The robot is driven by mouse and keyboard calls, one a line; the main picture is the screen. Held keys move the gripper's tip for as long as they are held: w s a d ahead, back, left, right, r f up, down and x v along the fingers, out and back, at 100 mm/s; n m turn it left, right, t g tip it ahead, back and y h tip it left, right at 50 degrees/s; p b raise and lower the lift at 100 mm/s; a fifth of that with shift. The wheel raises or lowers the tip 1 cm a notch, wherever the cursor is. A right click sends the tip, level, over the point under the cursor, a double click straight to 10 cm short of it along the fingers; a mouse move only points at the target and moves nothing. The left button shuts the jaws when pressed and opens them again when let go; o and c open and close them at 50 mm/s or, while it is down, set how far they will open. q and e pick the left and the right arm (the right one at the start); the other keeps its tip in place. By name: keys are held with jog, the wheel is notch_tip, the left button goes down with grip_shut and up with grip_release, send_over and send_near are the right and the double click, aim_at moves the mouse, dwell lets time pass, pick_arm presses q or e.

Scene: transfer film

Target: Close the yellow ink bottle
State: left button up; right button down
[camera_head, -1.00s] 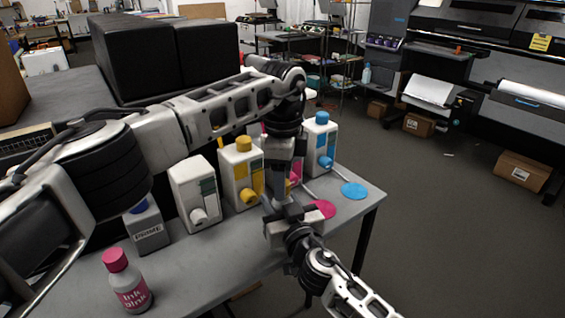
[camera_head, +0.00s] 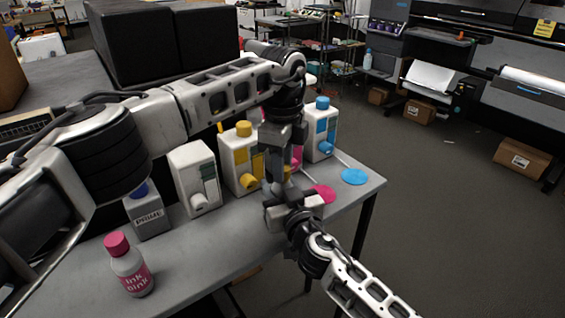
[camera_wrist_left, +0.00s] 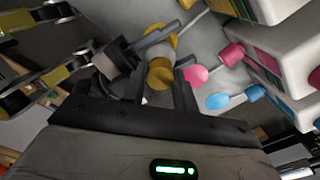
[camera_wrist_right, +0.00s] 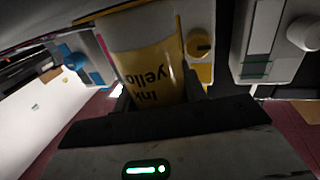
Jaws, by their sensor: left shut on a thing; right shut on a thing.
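The yellow ink bottle (camera_wrist_right: 150,65), with a yellow label and a pale shoulder, is between the fingers of my right gripper (camera_wrist_right: 155,92) in the right wrist view. My right gripper is shut on it. The yellow cap (camera_wrist_left: 160,74) is between the fingers of my left gripper (camera_wrist_left: 158,80), which is shut on it. In the head view my left gripper (camera_head: 280,178) points down just above my right gripper (camera_head: 290,207), over the table's front edge. The grippers hide most of the bottle there. I cannot tell whether the cap touches the bottle's neck.
White ink machines stand along the grey table (camera_head: 215,240), including a yellow one (camera_head: 238,172) and a cyan one (camera_head: 322,130) behind the grippers. Pink (camera_head: 323,194) and cyan (camera_head: 355,177) discs lie at right. A pink-capped bottle (camera_head: 130,268) stands at front left.

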pick_arm(q)
jog(key=m, duration=3.1)
jog(key=shift+m, duration=0.4)
jog(key=m, duration=0.3)
jog(key=shift+m, duration=0.3)
jog(key=o, duration=1.1)
jog(key=shift+f, duration=0.1)
